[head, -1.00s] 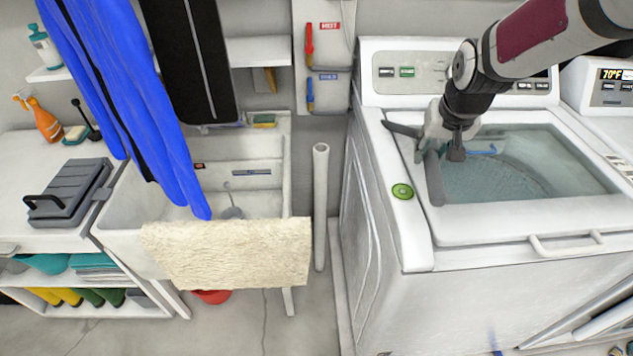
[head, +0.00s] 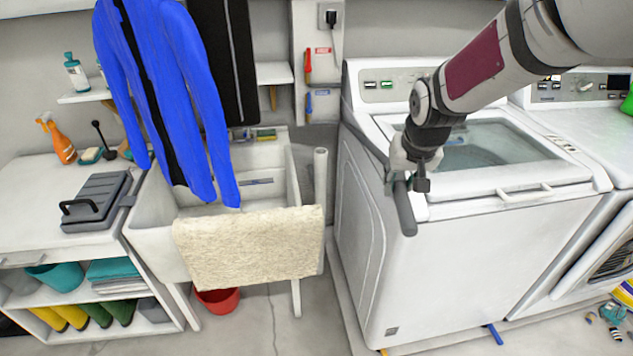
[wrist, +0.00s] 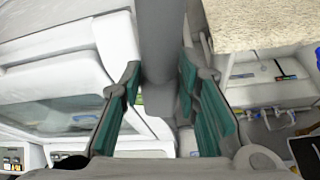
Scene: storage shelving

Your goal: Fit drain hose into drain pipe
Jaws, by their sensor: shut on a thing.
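The drain hose (head: 405,213) is a dark grey tube in my gripper (head: 411,180). It hangs nearly upright at the left front edge of the washer, its lower end tilted slightly right. In the wrist view the hose (wrist: 160,40) runs up the middle between my green-padded fingers (wrist: 160,105), which are shut on it. The drain pipe (head: 320,180) is a white upright tube with an open top, between the sink and the washer. The hose is to the right of the pipe and apart from it. I cannot make out the pipe in the wrist view.
The washer (head: 470,245) stands right of the pipe. The sink (head: 290,185) is on the left, with a cream towel (head: 245,250) over its front edge, close to the pipe. A blue garment (head: 165,90) hangs above the sink. A narrow gap lies between sink and washer.

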